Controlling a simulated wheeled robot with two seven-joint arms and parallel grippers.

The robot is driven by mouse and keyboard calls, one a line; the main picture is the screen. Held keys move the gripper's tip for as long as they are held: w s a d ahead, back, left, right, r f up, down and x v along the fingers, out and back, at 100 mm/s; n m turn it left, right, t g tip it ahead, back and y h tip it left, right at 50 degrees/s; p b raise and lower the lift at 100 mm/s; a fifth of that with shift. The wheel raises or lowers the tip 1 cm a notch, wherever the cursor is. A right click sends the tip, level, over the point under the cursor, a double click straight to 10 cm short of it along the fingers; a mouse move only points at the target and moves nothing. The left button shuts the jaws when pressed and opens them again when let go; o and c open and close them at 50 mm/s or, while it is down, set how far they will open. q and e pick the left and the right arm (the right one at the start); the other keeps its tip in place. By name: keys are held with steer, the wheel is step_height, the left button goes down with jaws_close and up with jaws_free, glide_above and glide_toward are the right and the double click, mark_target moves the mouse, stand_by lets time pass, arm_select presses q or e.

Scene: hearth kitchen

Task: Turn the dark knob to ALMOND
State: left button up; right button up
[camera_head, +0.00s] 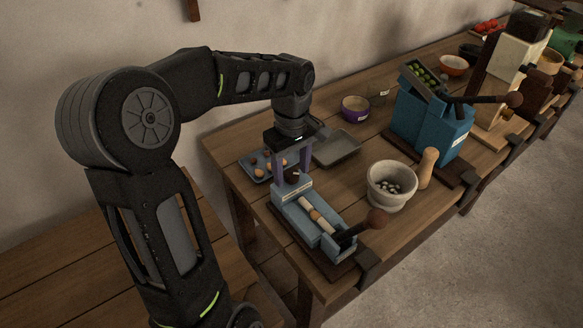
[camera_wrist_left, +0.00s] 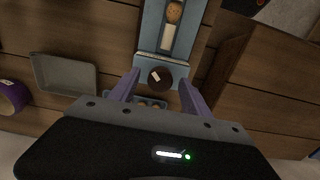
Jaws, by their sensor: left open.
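The dark knob (camera_head: 294,177) sits on the end of a blue press-like device (camera_head: 284,197) at the front of the wooden table. In the left wrist view the knob (camera_wrist_left: 160,78) is round and dark brown with a white mark that points up and left. My left gripper (camera_head: 293,174) is over it from above, pointing down. Its two purple fingers stand apart, one on each side of the knob, with gaps visible. A pale label strip (camera_head: 297,188) lies beside the knob; its lettering is too small to read. My right gripper is not in view.
A dark lever with a brown ball end (camera_head: 376,218) sticks out from the device's front. A tray with small round items (camera_head: 251,173) and an empty grey tray (camera_head: 338,150) lie behind. A stone mortar (camera_head: 391,187) and a larger blue machine (camera_head: 423,128) stand to the right.

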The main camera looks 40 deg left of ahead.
arm_select(q)
jaws_close()
stand_by(0.6)
